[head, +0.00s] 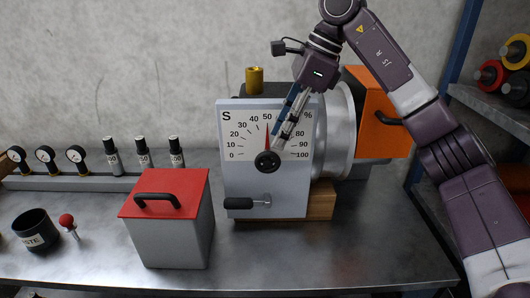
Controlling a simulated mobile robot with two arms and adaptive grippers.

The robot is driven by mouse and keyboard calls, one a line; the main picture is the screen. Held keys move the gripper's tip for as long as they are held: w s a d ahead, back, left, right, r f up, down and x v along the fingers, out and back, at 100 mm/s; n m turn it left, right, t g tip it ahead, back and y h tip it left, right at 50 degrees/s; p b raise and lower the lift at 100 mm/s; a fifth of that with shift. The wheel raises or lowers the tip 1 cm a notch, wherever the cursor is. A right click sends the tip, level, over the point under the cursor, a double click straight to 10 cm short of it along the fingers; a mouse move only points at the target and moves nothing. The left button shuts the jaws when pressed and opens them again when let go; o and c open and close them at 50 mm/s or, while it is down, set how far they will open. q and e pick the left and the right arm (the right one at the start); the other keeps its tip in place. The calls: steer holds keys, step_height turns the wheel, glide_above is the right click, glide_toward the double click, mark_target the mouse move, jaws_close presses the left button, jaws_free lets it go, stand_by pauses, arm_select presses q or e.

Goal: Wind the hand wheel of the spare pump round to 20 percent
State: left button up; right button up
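The spare pump's white dial panel (240,178) is marked S and has a percent scale from 0 to 100. Its red pointer (267,138) stands nearly upright, close to 50. A black round hub (267,162) sits at the pointer's base. Below it is a crank with a black grip (239,203) pointing left; I cannot make out a full wheel rim. My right gripper (281,131) reaches down in front of the panel's upper right, just right of the pointer. Its fingers lie close together, and I cannot tell whether they are open or touch the panel. My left gripper is not in view.
A grey box with a red lid (165,193) stands left of the panel. A black cup (36,231), a red-knobbed pin (67,222), gauges (46,156) and small bottles (143,153) are farther left. An orange housing (377,130) stands behind right. The front right bench (370,245) is clear.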

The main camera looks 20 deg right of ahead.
mark_target(271, 152)
steer(key=x, duration=0.6)
steer(key=shift+s+a+f, duration=0.1)
steer(key=shift+a, duration=0.05)
steer(key=shift+a+f, duration=0.1)
steer(key=shift+f, duration=0.25)
steer(key=shift+a+f, duration=0.1)
steer(key=shift+f, duration=0.05)
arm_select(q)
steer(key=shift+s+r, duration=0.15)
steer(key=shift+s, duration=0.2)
arm_select(e)
jaws_close()
